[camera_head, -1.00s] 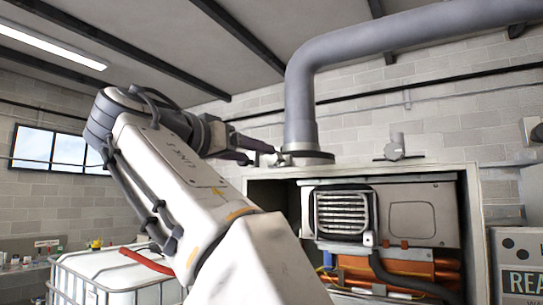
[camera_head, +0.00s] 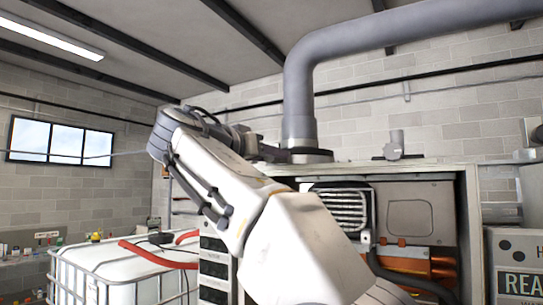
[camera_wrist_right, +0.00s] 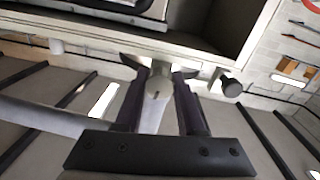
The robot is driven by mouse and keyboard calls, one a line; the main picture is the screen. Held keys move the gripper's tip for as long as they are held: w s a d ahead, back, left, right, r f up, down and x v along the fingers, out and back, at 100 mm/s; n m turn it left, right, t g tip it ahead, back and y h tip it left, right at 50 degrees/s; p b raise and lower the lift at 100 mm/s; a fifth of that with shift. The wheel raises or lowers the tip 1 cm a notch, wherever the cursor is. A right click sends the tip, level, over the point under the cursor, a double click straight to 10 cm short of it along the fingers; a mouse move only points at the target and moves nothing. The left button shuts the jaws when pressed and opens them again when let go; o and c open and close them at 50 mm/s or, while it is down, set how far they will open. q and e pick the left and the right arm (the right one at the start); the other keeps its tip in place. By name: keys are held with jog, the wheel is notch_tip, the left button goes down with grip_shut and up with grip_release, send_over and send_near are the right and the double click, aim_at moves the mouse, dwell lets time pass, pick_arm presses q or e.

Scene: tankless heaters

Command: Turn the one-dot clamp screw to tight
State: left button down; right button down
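My right gripper (camera_head: 275,152) reaches the foot of the grey flue pipe (camera_head: 299,95), at the dark collar (camera_head: 312,157) on the cabinet top. My forearm hides part of it there. In the right wrist view, which is upside down, its two dark fingers (camera_wrist_right: 160,78) stand apart. A pale grey rounded part (camera_wrist_right: 158,84) with a small dark mark shows between them; I cannot tell whether they touch it. A dark-ended knob (camera_wrist_right: 231,87) sticks out beside the right-hand finger. No dot markings can be made out, so I cannot tell which part is the one-dot screw. My left gripper is not in view.
The open heater cabinet (camera_head: 467,215) stands below the pipe, with a grey valve (camera_head: 395,146) on its top. A white caged tank (camera_head: 120,277) with red hose stands at left. A boxed sign (camera_head: 518,282) is at far right.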

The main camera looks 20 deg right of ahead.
jog(key=shift+f+m+b, duration=0.2)
jog(key=shift+m+b, duration=0.55)
jog(key=shift+m, duration=0.25)
jog(key=shift+m+b, duration=0.4)
jog(key=shift+m, duration=0.7)
jog(key=shift+r+m, duration=0.15)
jog(key=shift+m, duration=0.55)
jog(key=c, duration=0.5)
grip_release()
